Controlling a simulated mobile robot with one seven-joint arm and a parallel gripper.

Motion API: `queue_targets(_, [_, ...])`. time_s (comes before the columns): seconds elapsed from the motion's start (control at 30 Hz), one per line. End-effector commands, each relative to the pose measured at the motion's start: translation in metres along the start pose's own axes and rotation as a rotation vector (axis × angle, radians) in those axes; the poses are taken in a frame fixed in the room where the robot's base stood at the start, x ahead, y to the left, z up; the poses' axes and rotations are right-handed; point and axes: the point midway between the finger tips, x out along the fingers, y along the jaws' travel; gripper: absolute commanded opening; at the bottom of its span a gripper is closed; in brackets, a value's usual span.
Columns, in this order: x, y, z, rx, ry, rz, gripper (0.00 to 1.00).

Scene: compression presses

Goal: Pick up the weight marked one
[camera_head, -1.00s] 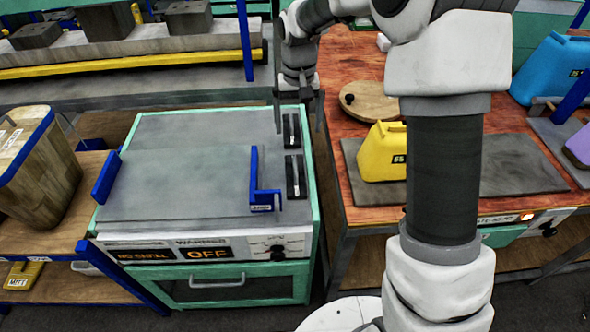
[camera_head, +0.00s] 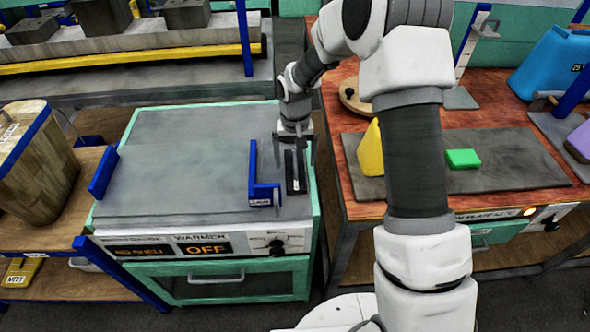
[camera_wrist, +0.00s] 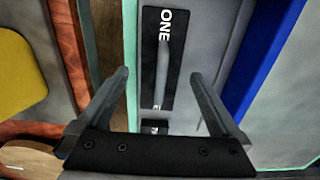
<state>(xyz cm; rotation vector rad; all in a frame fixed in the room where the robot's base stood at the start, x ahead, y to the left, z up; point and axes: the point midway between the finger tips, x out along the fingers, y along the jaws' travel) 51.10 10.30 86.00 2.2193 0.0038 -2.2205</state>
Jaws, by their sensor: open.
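The weight marked one is a black oblong plate with a grey bar handle and white "ONE" lettering (camera_wrist: 151,62). It lies on the grey top of the warmer, and in the head view it is the nearer black plate (camera_head: 291,178). My gripper (camera_head: 292,147) is open and points down over its far end. In the wrist view the fingers (camera_wrist: 160,76) are spread on either side of the plate, with nothing held. Whether the fingertips reach handle height is unclear. A second black plate (camera_wrist: 155,126) is partly hidden below the gripper; its label is unreadable.
A blue bracket (camera_head: 255,180) stands close left of the weight on the warmer top (camera_head: 180,165). A red-brown table to the right holds a yellow block (camera_head: 369,152) and a green block (camera_head: 463,158). A wooden bin (camera_head: 35,165) stands at left.

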Motion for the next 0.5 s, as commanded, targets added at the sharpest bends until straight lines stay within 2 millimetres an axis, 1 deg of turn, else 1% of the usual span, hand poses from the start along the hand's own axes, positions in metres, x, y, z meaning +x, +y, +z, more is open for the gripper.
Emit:
queue_targets(0.03, [0.011, -0.001, 0.001, -0.001, -0.004, 0.0, 1.0])
queue_targets(0.13, [0.023, -0.001, 0.001, 0.0, -0.002, 0.001, 1.0])
queue_targets(0.2, [0.026, -0.001, 0.0, 0.0, 0.0, 0.0, 1.0])
queue_targets(0.37, [0.025, -0.001, 0.0, 0.0, 0.001, 0.0, 1.0])
queue_targets(0.43, [0.025, -0.001, 0.0, 0.0, 0.001, 0.0, 0.91])
queue_targets(0.5, [0.025, -0.001, 0.0, 0.0, 0.001, 0.0, 0.78])
